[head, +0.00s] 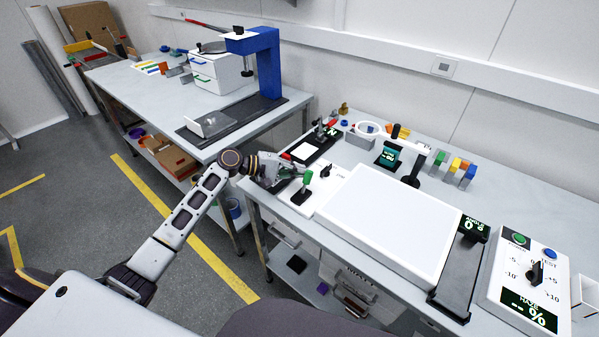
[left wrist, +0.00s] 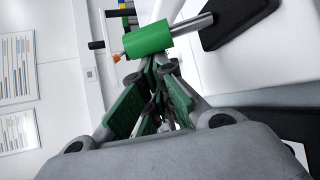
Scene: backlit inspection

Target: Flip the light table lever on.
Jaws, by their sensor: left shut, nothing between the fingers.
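The light table (head: 385,215) is a large white panel on the bench. To its left, a lever with a green handle (head: 308,177) stands roughly upright on a black base (head: 301,197). In the left wrist view the green handle (left wrist: 148,40) sits on a metal rod (left wrist: 192,24) that runs to the black base (left wrist: 235,18). My left gripper (head: 296,171) is shut and empty, just left of the handle. In the left wrist view its fingertips (left wrist: 158,62) are right by the handle; I cannot tell whether they touch it. My right gripper is not in view.
A small black knob (head: 326,174) is beside the lever. A ring magnifier (head: 370,130) and coloured blocks (head: 455,166) stand behind the panel. A control box (head: 527,280) is at the right. A second bench (head: 150,90) with a blue stand (head: 264,62) is behind left.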

